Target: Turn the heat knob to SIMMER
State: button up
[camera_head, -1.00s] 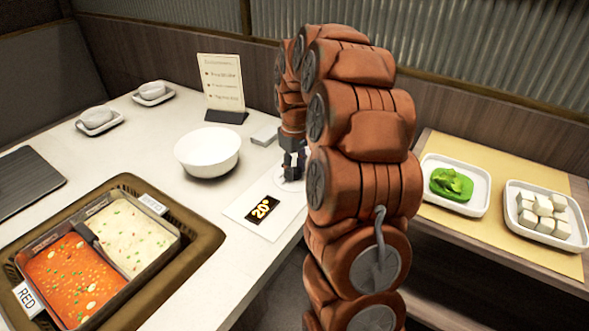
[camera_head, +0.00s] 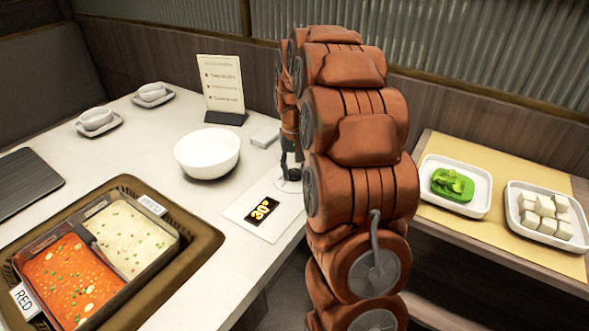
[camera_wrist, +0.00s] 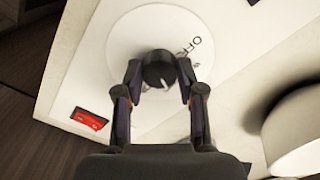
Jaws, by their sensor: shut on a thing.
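The heat knob (camera_wrist: 157,66) is a dark round knob on a white dial plate (camera_wrist: 125,40) in the wrist view. A short white mark on it points down and slightly right in that view. The word OFF shows at the upper right of the dial; no SIMMER label can be read. My gripper (camera_wrist: 160,80) is shut on the knob, one finger on each side. In the head view my gripper (camera_head: 290,168) is low over the table's right edge, and my arm hides most of the knob.
A white bowl (camera_head: 207,153) stands left of my gripper, with a small pale block (camera_head: 265,137) and a menu stand (camera_head: 222,90) behind. A two-part pot (camera_head: 125,292) of red and pale broth sits front left. A side bench holds greens (camera_head: 452,185) and white cubes (camera_head: 540,215).

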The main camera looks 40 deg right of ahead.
aim_at(294, 172)
dwell(0.4)
jog(key=o, duration=1.1)
jog(key=shift+o, duration=0.2)
notch_tip(294, 172, up, 12)
dwell(0.4)
